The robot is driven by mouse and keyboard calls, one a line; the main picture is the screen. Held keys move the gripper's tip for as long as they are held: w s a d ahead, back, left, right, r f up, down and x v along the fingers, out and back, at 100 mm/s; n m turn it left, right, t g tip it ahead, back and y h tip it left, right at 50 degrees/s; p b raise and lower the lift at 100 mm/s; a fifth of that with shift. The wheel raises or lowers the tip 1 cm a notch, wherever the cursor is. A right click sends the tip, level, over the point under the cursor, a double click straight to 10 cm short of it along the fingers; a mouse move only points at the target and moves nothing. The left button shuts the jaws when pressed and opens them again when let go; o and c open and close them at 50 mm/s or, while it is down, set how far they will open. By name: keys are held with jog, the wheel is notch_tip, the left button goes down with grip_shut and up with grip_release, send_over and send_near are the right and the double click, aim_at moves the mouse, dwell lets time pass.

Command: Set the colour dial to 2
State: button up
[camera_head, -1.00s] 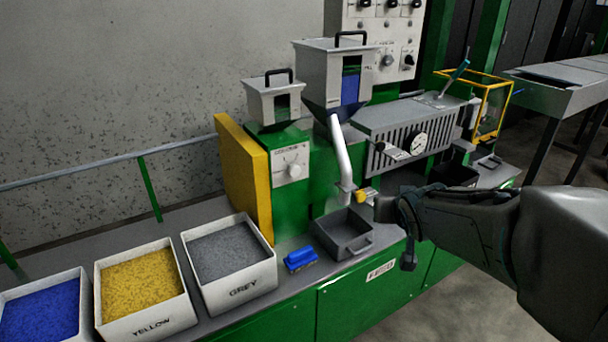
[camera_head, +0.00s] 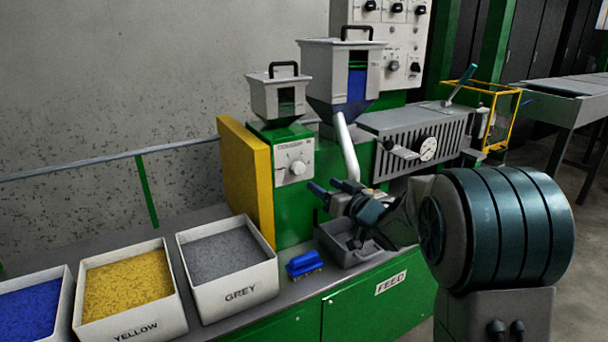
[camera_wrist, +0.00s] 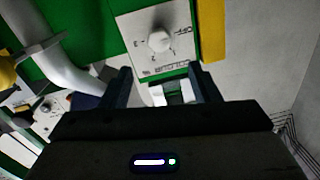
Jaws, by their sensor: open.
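The colour dial (camera_head: 297,167) is a round white knob on a pale plate on the green machine, under the small grey hopper. In the wrist view the dial (camera_wrist: 159,41) shows upside down, with OFF and number marks around it. Which mark it points to is too small to tell. My gripper (camera_head: 333,187) is open and empty, to the right of the dial and lower, in front of the machine. In the wrist view my gripper's fingers (camera_wrist: 163,84) stand apart, with the dial beyond them and nothing between them touching.
A yellow panel (camera_head: 246,181) stands left of the dial. A pale pipe (camera_head: 346,146) comes down from the larger hopper (camera_head: 325,70) on the right. A grey tray (camera_head: 335,246), a blue brush (camera_head: 304,264) and the grey bin (camera_head: 230,290) are below. Space before the dial is clear.

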aim_at(301, 169)
jog(key=x, duration=1)
jog(key=shift+w+a, duration=0.25)
jog(key=shift+w, duration=0.05)
jog(key=c, duration=1)
jog(key=shift+d, duration=0.15)
